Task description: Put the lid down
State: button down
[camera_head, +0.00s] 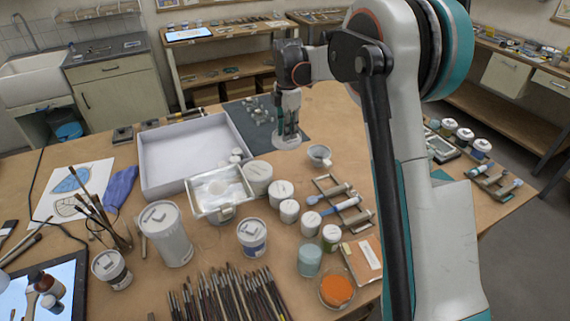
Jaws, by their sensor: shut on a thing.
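My gripper (288,128) points down over the far middle of the wooden table, by the dark mat's near right part. It is shut on a pale round lid (287,143), which shows as a whitish disc below the fingers. The lid looks roughly level. I cannot tell whether it touches the surface. The fingers hide part of the lid and of the mat.
A white tray (143,165) stands left of my gripper, on the dark mat's (236,113) left side. A small grey bowl (319,154) is close on the right. White jars (257,176) and a brush bundle (225,298) crowd the front. Bare wood (330,105) lies behind.

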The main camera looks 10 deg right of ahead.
notch_tip(320, 180, down, 14)
jog(key=shift+r+b, duration=0.15)
jog(key=shift+b, duration=0.8)
jog(key=c, duration=1.5)
grip_release()
jog(key=shift+o, duration=0.2)
